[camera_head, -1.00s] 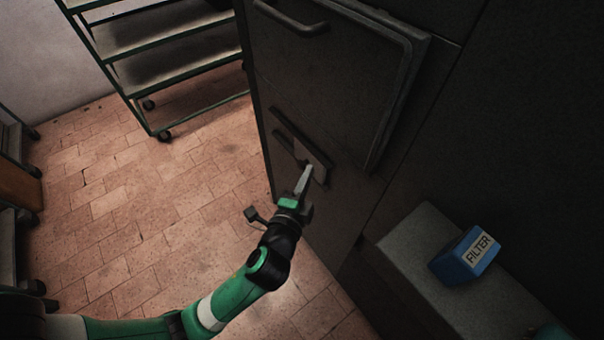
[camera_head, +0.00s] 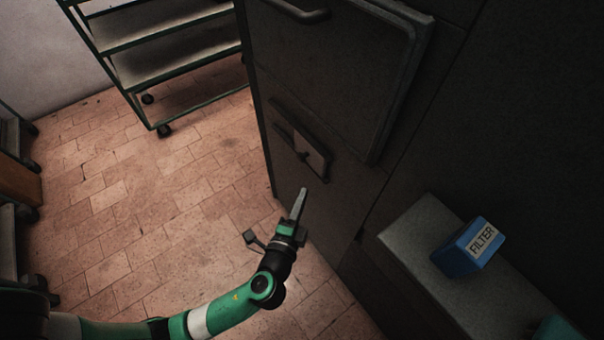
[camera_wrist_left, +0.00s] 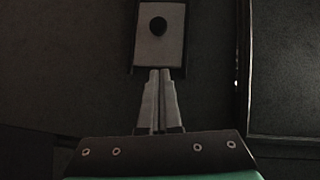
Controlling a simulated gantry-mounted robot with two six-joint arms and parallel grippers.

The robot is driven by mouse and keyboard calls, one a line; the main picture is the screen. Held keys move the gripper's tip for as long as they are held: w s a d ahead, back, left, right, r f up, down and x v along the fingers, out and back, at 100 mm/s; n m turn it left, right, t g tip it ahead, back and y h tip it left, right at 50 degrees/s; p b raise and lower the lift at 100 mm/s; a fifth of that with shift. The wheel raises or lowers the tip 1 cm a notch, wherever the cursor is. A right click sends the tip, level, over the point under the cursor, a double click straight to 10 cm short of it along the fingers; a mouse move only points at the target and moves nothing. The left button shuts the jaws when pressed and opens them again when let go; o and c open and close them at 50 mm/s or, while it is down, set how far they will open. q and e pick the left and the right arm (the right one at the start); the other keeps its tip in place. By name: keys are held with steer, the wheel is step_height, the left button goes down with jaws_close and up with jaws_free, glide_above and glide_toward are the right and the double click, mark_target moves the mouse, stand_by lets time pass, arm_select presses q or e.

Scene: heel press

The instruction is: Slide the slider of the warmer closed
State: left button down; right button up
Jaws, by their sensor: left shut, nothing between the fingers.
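The warmer (camera_head: 325,80) is a dark upright cabinet with a door. Its slider (camera_head: 314,160), a small grey plate with a dark knob, sits low on the front toward the right end of a short slanted rail (camera_head: 291,116). In the left wrist view the slider (camera_wrist_left: 158,52) is straight ahead, with its round dark knob (camera_wrist_left: 158,26) facing me. My left gripper (camera_head: 302,192) is shut and empty, with its tips just below the slider in the picture and apparently clear of it. The closed fingers also show in the left wrist view (camera_wrist_left: 160,73). My right gripper is not visible.
A green-framed shelf rack (camera_head: 165,65) on wheels stands at the back left. The tiled floor (camera_head: 150,220) between is clear.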

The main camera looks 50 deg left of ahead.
arm_select(q)
steer(key=b, duration=0.1)
glide_toward(308, 155)
steer(key=w+d, duration=0.2)
steer(key=shift+w+a+f+b, duration=0.1)
steer(key=shift+w+a, duration=0.15)
steer(key=shift+a, duration=0.45)
steer(key=shift+w+a+f+b, duration=0.15)
steer(key=shift+w+a, duration=0.1)
steer(key=shift+a, duration=0.45)
steer(key=shift+w+a+f+b, duration=0.1)
steer(key=shift+w+a, duration=0.15)
steer(key=shift+a, duration=0.5)
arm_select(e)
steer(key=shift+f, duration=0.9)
arm_select(q)
steer(key=shift+a, duration=0.1)
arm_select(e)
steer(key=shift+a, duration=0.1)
